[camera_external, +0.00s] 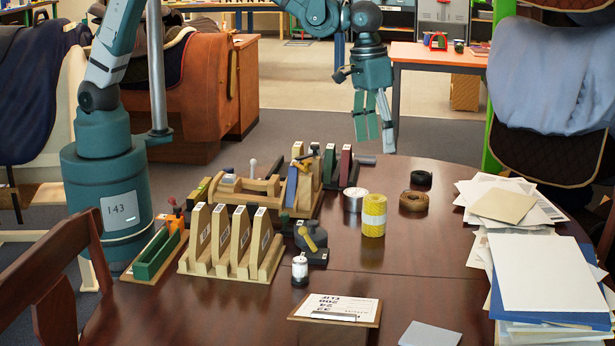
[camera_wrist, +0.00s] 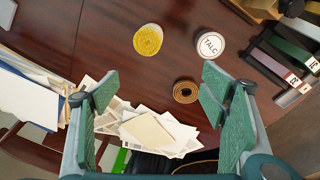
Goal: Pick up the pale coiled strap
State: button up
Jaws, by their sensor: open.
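Two coiled straps lie on the table. The brown one (camera_external: 414,201) is the paler; the other, dark green-black (camera_external: 421,178), lies just behind it. In the wrist view the brown coil (camera_wrist: 186,91) lies flat, between the two fingers in the picture, nearer the right one. The dark coil cannot be made out there. My gripper (camera_external: 375,143) is open and empty, pointing down, up and to the left of the coils in the external view. Its green-padded fingers (camera_wrist: 160,108) stand wide apart in the wrist view and touch nothing.
A yellow roll (camera_external: 374,215) and a white talc tin (camera_external: 355,200) stand left of the brown coil. Wooden racks and blocks (camera_external: 230,245) fill the left side. Paper stacks (camera_external: 545,270) cover the right. The tabletop between the yellow roll and the papers is mostly clear.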

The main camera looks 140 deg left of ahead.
aim_at(414, 197)
jog(key=a+f+n, duration=0.1)
jog(key=a+f, duration=0.3)
jog(key=a, duration=0.1)
jog(key=s+a+f+n, duration=0.1)
jog(key=a+f, duration=0.2)
jog(key=a, duration=0.2)
jog(key=s+a+f+n+g+p, duration=0.1)
jog(key=a+f, duration=0.3)
jog(key=a, duration=0.1)
jog(key=shift+a+f+n+h, duration=0.3)
jog(key=shift+a+h, duration=0.05)
jog(key=shift+h, duration=0.05)
jog(key=shift+s+a+f, duration=0.25)
jog(key=shift+a+f, duration=0.2)
jog(key=shift+f, duration=1.25)
jog(key=shift+f+b, duration=0.1)
jog(key=shift+b, duration=0.2)
jog(key=shift+w+a+f+b, duration=0.1)
jog(key=shift+f+b, duration=0.1)
jog(key=shift+f, duration=0.65)
jog(key=shift+s+a+f+b, duration=0.1)
jog(key=shift+f+b, duration=0.1)
jog(key=shift+f, duration=0.65)
jog(key=shift+w+a+f+b, duration=0.1)
jog(key=shift+f+b, duration=0.1)
jog(key=shift+f, duration=0.65)
jog(key=shift+c, duration=0.6)
